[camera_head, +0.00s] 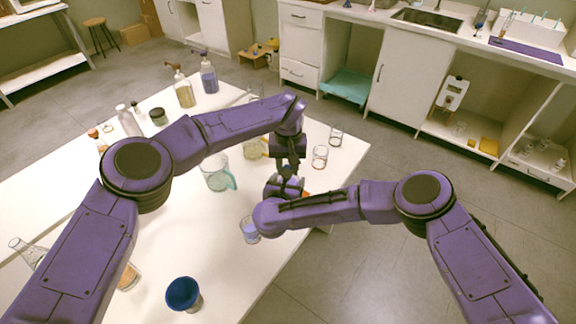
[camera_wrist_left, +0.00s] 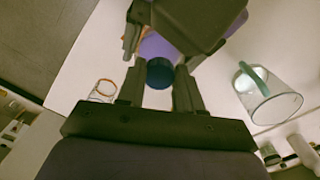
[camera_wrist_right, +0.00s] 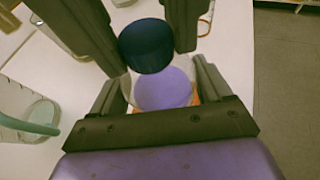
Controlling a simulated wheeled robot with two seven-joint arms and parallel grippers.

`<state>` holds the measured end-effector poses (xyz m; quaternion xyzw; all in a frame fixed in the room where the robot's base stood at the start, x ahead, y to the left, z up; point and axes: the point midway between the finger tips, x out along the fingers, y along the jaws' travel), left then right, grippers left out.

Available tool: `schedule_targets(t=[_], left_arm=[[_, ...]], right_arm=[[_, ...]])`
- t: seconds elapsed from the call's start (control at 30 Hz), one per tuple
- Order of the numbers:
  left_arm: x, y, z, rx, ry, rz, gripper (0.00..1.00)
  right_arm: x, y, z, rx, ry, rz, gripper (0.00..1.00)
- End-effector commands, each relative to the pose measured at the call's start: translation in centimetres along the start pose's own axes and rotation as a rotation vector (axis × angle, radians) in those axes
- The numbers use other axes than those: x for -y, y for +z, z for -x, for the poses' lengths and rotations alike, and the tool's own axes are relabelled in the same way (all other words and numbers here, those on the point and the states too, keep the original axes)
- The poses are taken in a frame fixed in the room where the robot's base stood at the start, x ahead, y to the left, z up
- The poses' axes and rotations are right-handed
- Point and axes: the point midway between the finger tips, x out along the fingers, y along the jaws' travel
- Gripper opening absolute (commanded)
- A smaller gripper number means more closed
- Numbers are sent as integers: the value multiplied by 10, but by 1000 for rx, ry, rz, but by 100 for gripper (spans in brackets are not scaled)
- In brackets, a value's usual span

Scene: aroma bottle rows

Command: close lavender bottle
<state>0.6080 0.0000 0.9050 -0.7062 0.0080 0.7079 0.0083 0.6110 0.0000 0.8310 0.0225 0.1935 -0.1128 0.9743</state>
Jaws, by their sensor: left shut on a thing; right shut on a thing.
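The lavender bottle (camera_wrist_right: 163,92) shows as a purple round shape with a clear glass edge between the fingers of my right gripper (camera_wrist_right: 157,88), which is shut on it. A dark blue cap (camera_wrist_right: 147,46) is between the fingers of my left gripper (camera_wrist_left: 159,85), which is shut on it; the cap also shows in the left wrist view (camera_wrist_left: 160,74). The cap is close to the bottle's top and overlaps the purple in both wrist views; I cannot tell whether they touch. In the head view my left gripper (camera_head: 289,165) is just above my right gripper (camera_head: 288,187), and the bottle is mostly hidden.
A teal-handled beaker (camera_head: 217,173) stands left of the grippers. A small glass with bluish liquid (camera_head: 250,230) and a blue cup (camera_head: 184,293) are nearer. Clear glasses (camera_head: 320,156) stand behind to the right. The white table's (camera_head: 225,285) right edge is close.

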Motion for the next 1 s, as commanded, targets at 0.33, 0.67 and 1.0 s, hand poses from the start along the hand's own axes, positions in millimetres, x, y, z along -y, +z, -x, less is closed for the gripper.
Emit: schedule_targets(t=[0.33, 0.67, 1.0], left_arm=[[0, 0, 0, 0, 1, 2, 60], [0, 0, 7, 0, 0, 4, 60], [0, 0, 45, 0, 0, 3, 60]], right_arm=[[0, -2, 0, -3, 0, 2, 0], [0, -2, 0, -3, 0, 1, 0], [0, -2, 0, -4, 0, 1, 0]])
